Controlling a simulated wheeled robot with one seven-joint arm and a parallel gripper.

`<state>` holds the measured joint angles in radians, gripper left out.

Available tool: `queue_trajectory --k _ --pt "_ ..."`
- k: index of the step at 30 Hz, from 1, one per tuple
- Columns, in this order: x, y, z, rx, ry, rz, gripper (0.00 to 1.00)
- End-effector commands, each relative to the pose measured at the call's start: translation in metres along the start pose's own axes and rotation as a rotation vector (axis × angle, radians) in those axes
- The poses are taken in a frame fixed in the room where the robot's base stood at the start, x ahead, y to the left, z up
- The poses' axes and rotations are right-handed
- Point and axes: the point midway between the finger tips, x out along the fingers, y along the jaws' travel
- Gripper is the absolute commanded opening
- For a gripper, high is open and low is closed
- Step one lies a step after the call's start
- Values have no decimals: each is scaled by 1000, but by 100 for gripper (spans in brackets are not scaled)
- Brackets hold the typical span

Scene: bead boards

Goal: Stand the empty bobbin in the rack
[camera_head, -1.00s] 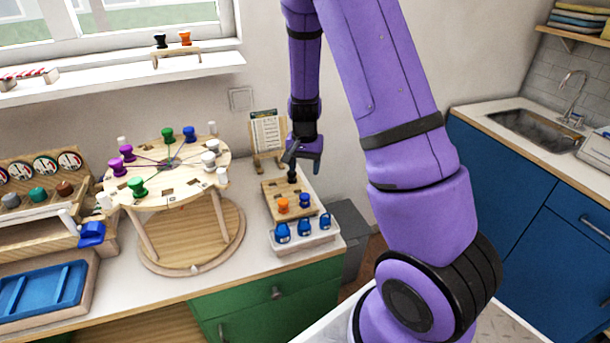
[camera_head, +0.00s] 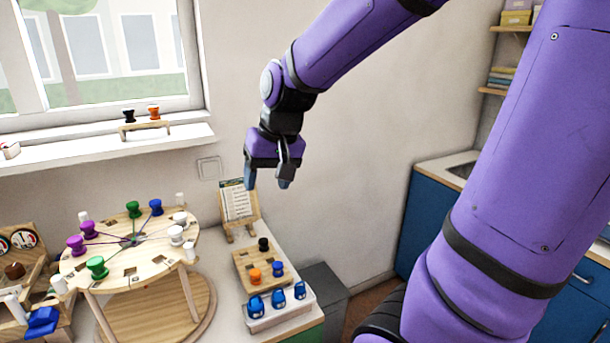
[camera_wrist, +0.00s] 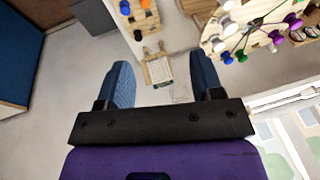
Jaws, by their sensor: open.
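A small wooden rack (camera_head: 244,261) lies on the counter below my gripper. A black bobbin (camera_head: 263,244) stands at its back, with an orange bobbin (camera_head: 255,276) and a blue bobbin (camera_head: 278,268) nearer the front. The black bobbin also shows in the wrist view (camera_wrist: 138,35). I cannot tell which bobbin is empty of thread. My gripper (camera_head: 267,182) is open and empty, in the air above and behind the rack. In the wrist view, nothing is between its two fingers (camera_wrist: 163,78).
A card on a wooden easel (camera_head: 238,203) stands behind the rack. A white tray (camera_head: 284,321) with blue items is in front. A round braiding table (camera_head: 150,262) with several bobbins is at left. A windowsill stand (camera_head: 145,127) holds a black and an orange bobbin.

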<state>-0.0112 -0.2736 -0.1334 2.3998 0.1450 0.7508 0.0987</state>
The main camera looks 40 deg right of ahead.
Motion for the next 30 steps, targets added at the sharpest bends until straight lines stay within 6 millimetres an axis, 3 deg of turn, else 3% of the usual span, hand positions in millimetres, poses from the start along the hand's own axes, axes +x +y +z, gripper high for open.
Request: queue_trajectory --k 1,6,15,21,30 --pt "-14 -2 12 -36 23 -4 60" --pt "-50 -5 50 -152 86 6 60" --pt "-86 0 107 -304 176 53 60" --pt "-91 2 119 -334 194 69 60" --pt "-91 2 119 -335 194 69 60"
